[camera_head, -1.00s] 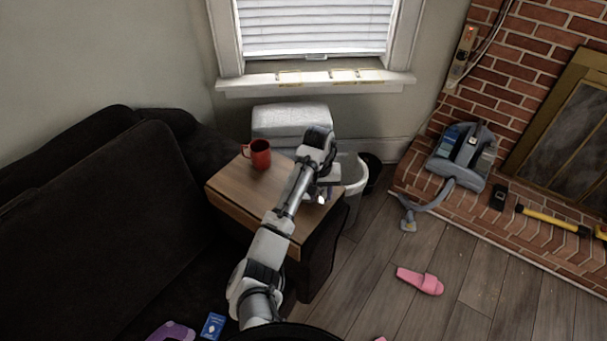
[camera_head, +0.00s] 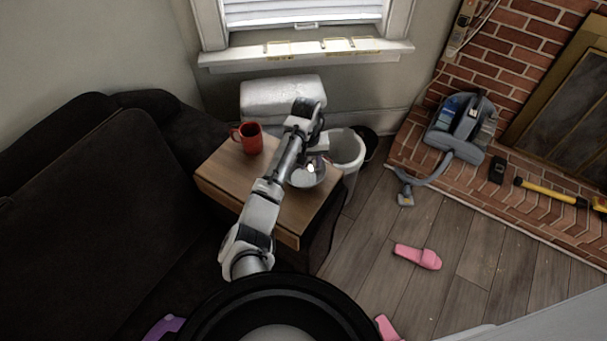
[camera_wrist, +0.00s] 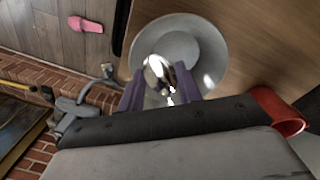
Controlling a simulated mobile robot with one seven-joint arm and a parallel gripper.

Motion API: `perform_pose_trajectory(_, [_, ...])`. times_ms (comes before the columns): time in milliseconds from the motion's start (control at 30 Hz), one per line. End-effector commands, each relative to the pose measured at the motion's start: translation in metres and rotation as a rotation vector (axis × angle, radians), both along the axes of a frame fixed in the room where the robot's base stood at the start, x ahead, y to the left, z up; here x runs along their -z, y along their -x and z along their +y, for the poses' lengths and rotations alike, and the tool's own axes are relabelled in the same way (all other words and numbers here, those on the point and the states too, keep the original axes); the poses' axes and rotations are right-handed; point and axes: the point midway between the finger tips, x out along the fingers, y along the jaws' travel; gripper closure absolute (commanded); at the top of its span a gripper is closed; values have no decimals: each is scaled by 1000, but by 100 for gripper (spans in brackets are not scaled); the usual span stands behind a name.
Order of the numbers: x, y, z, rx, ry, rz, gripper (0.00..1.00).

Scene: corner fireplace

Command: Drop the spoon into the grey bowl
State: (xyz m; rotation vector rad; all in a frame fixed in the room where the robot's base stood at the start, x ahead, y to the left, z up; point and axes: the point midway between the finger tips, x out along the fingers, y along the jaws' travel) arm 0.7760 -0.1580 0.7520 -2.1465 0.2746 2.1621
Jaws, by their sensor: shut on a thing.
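The grey bowl (camera_head: 308,174) stands on the wooden side table, near its right edge. In the wrist view the bowl (camera_wrist: 205,48) lies beyond and below my fingers. My gripper (camera_wrist: 162,98) is shut on a shiny metal spoon (camera_wrist: 157,70), held between its purple fingers. In the wrist view the spoon overlaps the bowl's inside; I cannot tell how high above it the spoon is. In the head view my gripper (camera_head: 312,150) is over the back part of the bowl, and the spoon is too small to make out clearly.
A red mug (camera_head: 249,138) stands on the table (camera_head: 222,172), left of my arm. A white bin (camera_head: 347,150) is close to the table's right side. A dark sofa (camera_head: 90,215) is at the left. Pink slippers (camera_head: 417,257) lie on the floor.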

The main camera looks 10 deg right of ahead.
Motion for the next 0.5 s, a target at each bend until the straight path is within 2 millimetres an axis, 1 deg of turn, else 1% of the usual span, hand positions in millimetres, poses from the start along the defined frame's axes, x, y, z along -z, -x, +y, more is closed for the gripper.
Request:
perform_pose_trajectory(33, [10,0,1,-1,0,0,88])
perform_pose_trajectory(133, [18,-1,1,-1,-1,-1,88])
perform_pose_trajectory(267, [21,-1,1,0,-1,-1,88])
perform_pose_trajectory(500, [21,0,1,0,0,-1,88])
